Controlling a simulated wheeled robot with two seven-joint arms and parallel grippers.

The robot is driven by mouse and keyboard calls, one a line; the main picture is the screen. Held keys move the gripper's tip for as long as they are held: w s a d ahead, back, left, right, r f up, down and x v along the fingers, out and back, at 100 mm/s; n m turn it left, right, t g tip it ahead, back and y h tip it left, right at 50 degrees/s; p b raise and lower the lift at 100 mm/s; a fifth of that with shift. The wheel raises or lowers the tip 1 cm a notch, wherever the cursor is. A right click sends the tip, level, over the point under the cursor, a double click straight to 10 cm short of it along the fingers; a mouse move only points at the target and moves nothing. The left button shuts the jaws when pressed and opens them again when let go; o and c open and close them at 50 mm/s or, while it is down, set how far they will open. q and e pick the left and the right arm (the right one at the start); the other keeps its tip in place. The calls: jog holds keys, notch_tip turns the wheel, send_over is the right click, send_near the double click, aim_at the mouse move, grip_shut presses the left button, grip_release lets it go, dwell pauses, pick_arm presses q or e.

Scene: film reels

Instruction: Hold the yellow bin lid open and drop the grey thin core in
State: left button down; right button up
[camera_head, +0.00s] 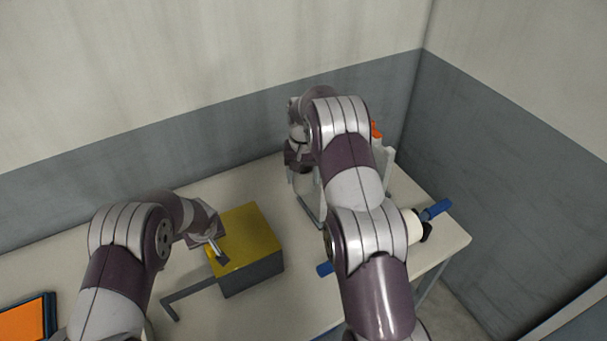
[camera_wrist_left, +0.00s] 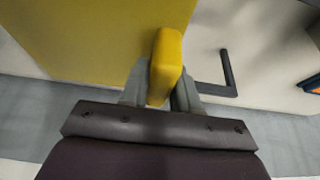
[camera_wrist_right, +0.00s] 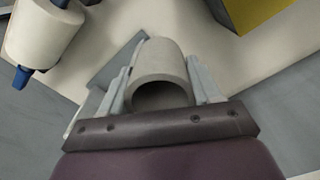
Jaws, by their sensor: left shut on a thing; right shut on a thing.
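The yellow bin lid (camera_head: 248,236) lies on top of a grey box-shaped bin (camera_head: 255,275) and looks closed. My left gripper (camera_head: 218,252) is at the lid's left edge, shut on its yellow handle (camera_wrist_left: 165,68); the lid's yellow face (camera_wrist_left: 95,35) fills the upper left of the left wrist view. My right gripper (camera_wrist_right: 160,88) is shut on a grey hollow core (camera_wrist_right: 160,72), with its open end facing the wrist camera. In the head view my right arm hides the core. The bin also shows at the upper right of the right wrist view (camera_wrist_right: 250,12).
A blue rod (camera_head: 438,209) with a cream core (camera_head: 413,226) lies behind my right arm, near the table's right end. An L-shaped grey bar (camera_head: 188,291) lies left of the bin. An orange and blue tray (camera_head: 22,322) is at far left. Walls close the back and right.

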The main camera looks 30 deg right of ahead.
pick_arm(q)
jog(key=shift+a, duration=0.15)
pick_arm(e)
send_near(245, 232)
jog(key=shift+a, duration=0.15)
pick_arm(q)
jog(key=a, duration=1.3)
jog(key=shift+a, duration=0.35)
dwell(3.0)
jog(key=shift+w+r, duration=0.1)
pick_arm(e)
jog(key=shift+f, duration=0.1)
jog(key=shift+f, duration=1)
notch_tip(245, 232, down, 6)
jog(key=shift+f, duration=0.25)
jog(key=o, duration=1.1)
